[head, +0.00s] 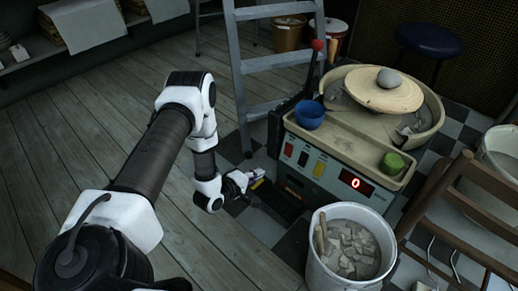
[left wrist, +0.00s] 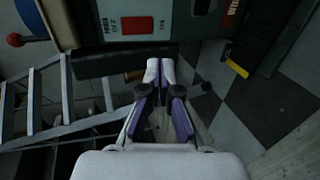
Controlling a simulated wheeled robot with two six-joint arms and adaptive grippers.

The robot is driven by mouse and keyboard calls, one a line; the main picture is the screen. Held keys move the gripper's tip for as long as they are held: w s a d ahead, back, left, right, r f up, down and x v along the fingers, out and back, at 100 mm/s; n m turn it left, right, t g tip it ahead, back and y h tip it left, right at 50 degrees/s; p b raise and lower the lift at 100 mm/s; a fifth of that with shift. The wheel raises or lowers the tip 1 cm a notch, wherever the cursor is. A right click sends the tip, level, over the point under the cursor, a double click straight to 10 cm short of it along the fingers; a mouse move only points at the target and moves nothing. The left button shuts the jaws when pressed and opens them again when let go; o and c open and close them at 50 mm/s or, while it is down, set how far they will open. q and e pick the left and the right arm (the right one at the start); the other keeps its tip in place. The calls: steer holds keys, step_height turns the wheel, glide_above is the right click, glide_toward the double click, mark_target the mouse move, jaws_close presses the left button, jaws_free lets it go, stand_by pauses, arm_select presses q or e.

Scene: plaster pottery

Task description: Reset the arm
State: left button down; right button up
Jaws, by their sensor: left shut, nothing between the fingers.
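My left arm comes in from the left in the head view. Its gripper (head: 257,179) hangs low in front of the pottery wheel machine (head: 312,170), left of the white bucket. In the left wrist view the two fingers (left wrist: 160,70) are together at the tips with nothing between them. The machine's front panel with a red switch also shows in the left wrist view (left wrist: 180,24). My right gripper is in neither view.
A grey lump (head: 388,77) sits on the wheel disc (head: 384,96). The white bucket (head: 322,275) holds broken pieces. A ladder (head: 239,70) stands behind; a wooden chair (head: 452,192) stands right. Floor at left is clear.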

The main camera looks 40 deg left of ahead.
arm_select(q)
steer(key=s+d+m+g+h, duration=0.2)
steer(key=d+m+g, duration=0.1)
steer(key=d, duration=1)
steer(key=s+d+f+m+g+y, duration=0.15)
steer(key=s+m+g, duration=0.5)
steer(key=s, duration=0.65)
steer(key=s+f+m+g+y, duration=0.2)
steer(key=s+m+g, duration=0.4)
steer(key=s, duration=0.7)
step_height(320, 180, up, 38)
steer(key=m+t+p, duration=0.1)
steer(key=p, duration=3.7)
steer(key=shift+w+a+f, duration=0.15)
steer(key=shift+w+f, duration=0.05)
steer(key=shift+w, duration=0.2)
